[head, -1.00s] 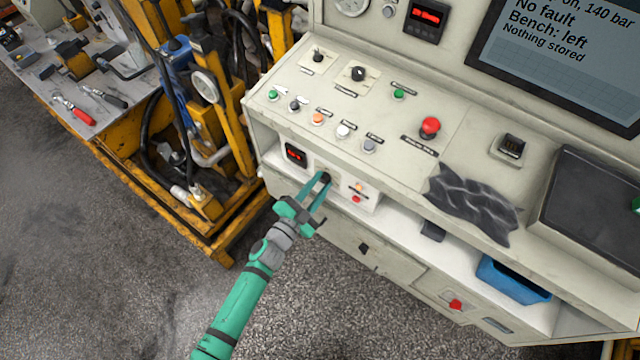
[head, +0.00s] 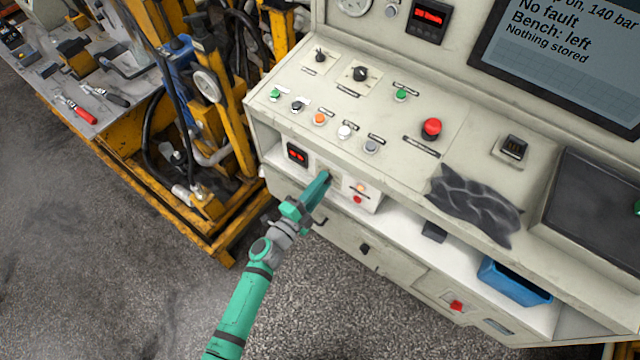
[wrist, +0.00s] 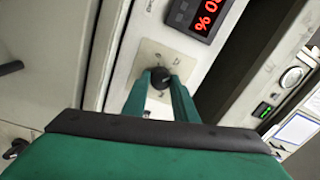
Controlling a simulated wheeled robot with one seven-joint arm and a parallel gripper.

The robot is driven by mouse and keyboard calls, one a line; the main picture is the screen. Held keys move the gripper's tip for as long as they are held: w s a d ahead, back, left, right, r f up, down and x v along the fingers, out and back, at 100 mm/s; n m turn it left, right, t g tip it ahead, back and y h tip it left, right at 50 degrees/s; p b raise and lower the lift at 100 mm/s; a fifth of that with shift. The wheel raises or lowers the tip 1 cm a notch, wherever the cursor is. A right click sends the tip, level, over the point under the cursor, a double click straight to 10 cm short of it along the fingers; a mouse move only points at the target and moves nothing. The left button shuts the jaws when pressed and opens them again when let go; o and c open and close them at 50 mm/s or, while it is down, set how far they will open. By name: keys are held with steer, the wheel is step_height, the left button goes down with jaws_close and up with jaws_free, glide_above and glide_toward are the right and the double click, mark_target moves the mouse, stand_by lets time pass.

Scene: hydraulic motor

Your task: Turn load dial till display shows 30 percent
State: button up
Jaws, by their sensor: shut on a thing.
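The load dial (wrist: 160,78) is a small round black knob on a light square plate, on the white box under the console's sloping panel. My gripper (wrist: 160,82) has one finger on each side of the dial and is shut on it. In the head view my gripper (head: 326,178) reaches the same box, and its fingers hide most of the dial. The small black display (head: 297,155) with red digits sits left of the dial. In the wrist view the display (wrist: 199,16) is cut off by the top edge; a 0 and a percent sign show, but the full number cannot be read.
Right of the dial are an orange lamp and a red button (head: 358,199). Above is the sloping panel with several buttons and a red mushroom button (head: 431,128). A dark cloth (head: 474,205) hangs over the panel edge; a blue bin (head: 514,280) sits on the shelf below.

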stand_by(0.4)
steer(key=o, duration=1)
steer(key=shift+s, duration=0.1)
steer(key=shift+o, duration=0.2)
steer(key=shift+a, duration=0.1)
steer(key=v, duration=1)
steer(key=shift+s+a, duration=0.2)
steer(key=shift+s, duration=0.05)
